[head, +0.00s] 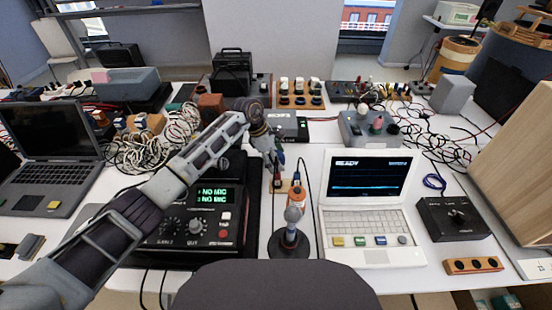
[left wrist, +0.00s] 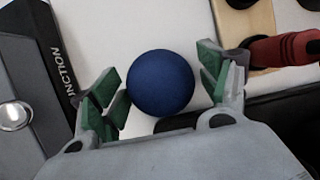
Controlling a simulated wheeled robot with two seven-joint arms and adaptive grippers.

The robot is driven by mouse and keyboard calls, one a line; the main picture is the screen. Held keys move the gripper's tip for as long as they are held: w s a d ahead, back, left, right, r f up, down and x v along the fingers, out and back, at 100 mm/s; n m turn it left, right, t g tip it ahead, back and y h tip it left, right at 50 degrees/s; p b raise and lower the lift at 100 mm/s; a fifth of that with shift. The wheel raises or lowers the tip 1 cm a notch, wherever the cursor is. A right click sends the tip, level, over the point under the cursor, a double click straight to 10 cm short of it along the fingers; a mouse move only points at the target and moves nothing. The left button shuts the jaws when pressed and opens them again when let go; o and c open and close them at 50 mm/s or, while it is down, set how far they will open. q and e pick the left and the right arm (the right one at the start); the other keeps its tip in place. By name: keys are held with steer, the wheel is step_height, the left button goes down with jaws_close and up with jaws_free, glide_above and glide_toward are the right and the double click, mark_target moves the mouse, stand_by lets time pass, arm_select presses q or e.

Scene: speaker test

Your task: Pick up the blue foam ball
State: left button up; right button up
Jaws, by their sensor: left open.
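The blue foam ball (left wrist: 161,83) shows in the left wrist view, a plain dark blue sphere over the white table top. My left gripper (left wrist: 160,76) is open, with its green-padded fingers on either side of the ball. A gap shows between the ball and the right finger; the left finger is very close to it, and I cannot tell whether they touch. In the head view my left gripper (head: 274,163) points down over the middle of the table. I cannot make out the ball there. My right gripper is in neither view.
A dark box with "NCTION" lettering (left wrist: 62,75) stands left of the fingers. A red-handled item (left wrist: 285,47) and a wooden strip (left wrist: 250,25) lie to the right. In the head view, a microphone stand (head: 289,240), black mixer (head: 200,225) and white laptop (head: 365,225) stand nearer.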

arm_select(q)
steer(key=shift+c, duration=0.2)
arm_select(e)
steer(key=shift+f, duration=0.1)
arm_select(q)
steer(key=c, duration=0.7)
steer(key=shift+c, duration=0.3)
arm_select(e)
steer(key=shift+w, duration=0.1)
arm_select(q)
steer(key=shift+r, duration=0.15)
steer(key=shift+r, duration=0.45)
step_height(320, 180, up, 8)
steer(key=shift+f+p, duration=0.1)
steer(key=shift+p, duration=0.2)
steer(key=shift+r, duration=0.55)
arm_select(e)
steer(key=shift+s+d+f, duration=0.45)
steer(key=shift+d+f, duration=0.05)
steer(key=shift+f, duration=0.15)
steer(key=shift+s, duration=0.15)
